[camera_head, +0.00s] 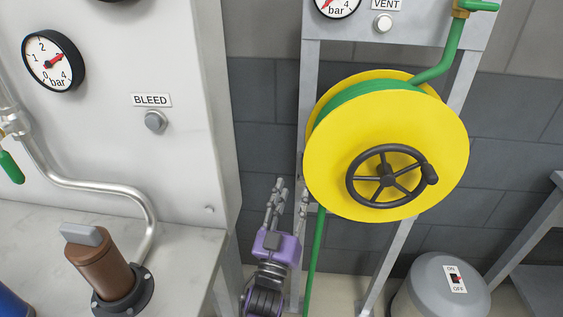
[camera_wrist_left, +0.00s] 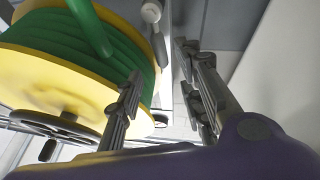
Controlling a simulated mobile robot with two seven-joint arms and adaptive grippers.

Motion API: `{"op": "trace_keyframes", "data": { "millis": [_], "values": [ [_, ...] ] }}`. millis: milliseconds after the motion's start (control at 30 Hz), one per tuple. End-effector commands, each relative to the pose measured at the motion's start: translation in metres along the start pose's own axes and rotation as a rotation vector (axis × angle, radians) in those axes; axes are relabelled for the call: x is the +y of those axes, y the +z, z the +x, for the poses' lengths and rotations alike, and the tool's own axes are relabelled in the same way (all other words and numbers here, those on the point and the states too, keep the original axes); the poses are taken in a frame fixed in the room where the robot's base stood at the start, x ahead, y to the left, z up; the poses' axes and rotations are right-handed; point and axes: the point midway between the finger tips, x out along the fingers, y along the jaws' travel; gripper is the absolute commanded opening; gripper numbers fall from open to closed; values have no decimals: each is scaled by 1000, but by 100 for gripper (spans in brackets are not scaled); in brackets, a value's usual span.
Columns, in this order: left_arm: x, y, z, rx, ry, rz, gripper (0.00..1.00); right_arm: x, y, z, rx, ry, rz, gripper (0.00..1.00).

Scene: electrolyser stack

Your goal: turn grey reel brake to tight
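My left gripper (camera_head: 289,190) is purple with grey fingers, at the lower left of the yellow hose reel (camera_head: 330,170), pointing up. Its fingers are apart with nothing between them; this also shows in the left wrist view (camera_wrist_left: 162,75). The reel carries green hose and a black handwheel (camera_head: 387,176). In the left wrist view, a light grey knob with a short arm (camera_wrist_left: 151,12) stands beside the reel, beyond the fingertips and apart from them. It may be the grey reel brake; its setting cannot be read. No brake shows clearly in the head view. My right gripper is out of view.
A white panel with a BLEED button (camera_head: 155,122) and a gauge (camera_head: 53,61) stands left of my arm. A grey frame post (camera_head: 308,80) rises behind the reel. A green hose (camera_head: 315,262) hangs below it. A grey ON/OFF drum (camera_head: 440,290) stands at lower right.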

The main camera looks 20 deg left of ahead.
Motion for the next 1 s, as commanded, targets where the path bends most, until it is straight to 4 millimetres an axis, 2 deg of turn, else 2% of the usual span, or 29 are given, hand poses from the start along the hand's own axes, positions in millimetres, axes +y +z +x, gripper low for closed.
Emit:
{"op": "trace_keyframes", "data": {
  "millis": [233, 500, 700, 1000],
  "values": [
    [5, -3, 12, -13, -9, 15, 35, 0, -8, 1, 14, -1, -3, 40],
    [5, -4, 54, -10, -8, 14, 35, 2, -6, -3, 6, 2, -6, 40],
    [4, -2, 77, -12, -8, 16, 35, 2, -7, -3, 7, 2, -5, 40],
    [4, -2, 82, -13, -9, 15, 35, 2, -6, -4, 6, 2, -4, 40]
  ]
}}
